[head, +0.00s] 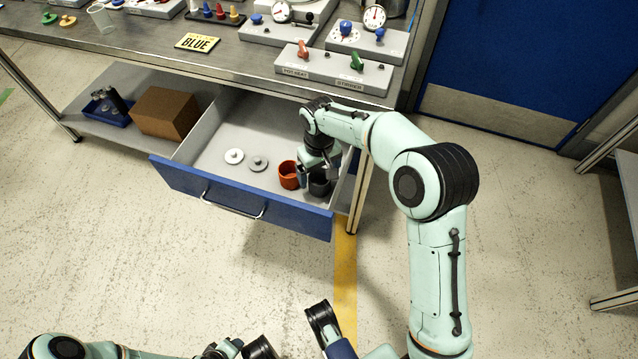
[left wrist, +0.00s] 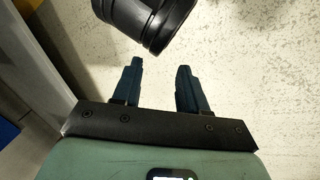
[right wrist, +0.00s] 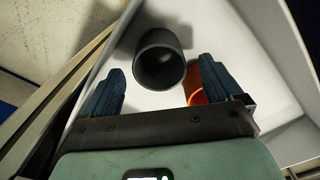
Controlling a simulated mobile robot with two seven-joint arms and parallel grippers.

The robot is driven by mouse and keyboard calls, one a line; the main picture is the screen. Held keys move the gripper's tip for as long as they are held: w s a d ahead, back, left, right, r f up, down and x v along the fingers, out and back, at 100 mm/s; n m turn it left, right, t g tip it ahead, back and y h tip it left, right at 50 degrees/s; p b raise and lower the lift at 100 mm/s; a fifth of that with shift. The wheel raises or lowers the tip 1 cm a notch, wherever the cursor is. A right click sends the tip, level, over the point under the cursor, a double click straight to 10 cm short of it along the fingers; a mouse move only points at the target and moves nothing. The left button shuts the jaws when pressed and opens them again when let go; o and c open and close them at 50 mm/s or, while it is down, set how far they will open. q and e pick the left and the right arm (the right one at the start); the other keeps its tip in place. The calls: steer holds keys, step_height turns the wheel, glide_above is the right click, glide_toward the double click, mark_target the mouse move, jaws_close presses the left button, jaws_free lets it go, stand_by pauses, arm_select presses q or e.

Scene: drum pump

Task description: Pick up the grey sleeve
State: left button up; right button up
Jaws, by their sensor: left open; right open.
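The grey sleeve (head: 320,184) stands in the open drawer (head: 212,150), at its right end. In the right wrist view the sleeve (right wrist: 161,62) is a dark hollow cylinder, its open mouth facing the camera. My right gripper (head: 318,178) is open over it, reaching down into the drawer. In the right wrist view its two fingers (right wrist: 160,85) lie left and right of the sleeve, with gaps on both sides. The orange sleeve (head: 288,175) stands just left of the grey one and is partly hidden behind a finger in the right wrist view (right wrist: 196,97). My left gripper (left wrist: 160,80) is open and empty, away from the drawer.
Two small discs, one white (head: 234,156) and one grey (head: 258,162), lie in the drawer left of the sleeves. The drawer's side wall (right wrist: 95,50) is close to the right gripper. A cardboard box (head: 165,113) and blue tray (head: 108,112) sit on the lower shelf.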

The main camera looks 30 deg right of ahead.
mark_target(320, 181)
step_height(320, 181, down, 4)
steer(key=shift+s+f+b, duration=0.15)
steer(key=shift+f+b, duration=0.1)
steer(key=shift+b, duration=0.4)
arm_select(q)
steer(key=shift+w+a+f+t, duration=0.15)
steer(key=shift+w+a+f, duration=0.2)
steer(key=shift+w, duration=0.2)
steer(key=shift+w+a+f+t, duration=0.15)
steer(key=shift+w+a+f, duration=0.1)
steer(key=shift+w+f, duration=0.25)
arm_select(e)
steer(key=shift+r, duration=0.1)
steer(key=c, duration=1)
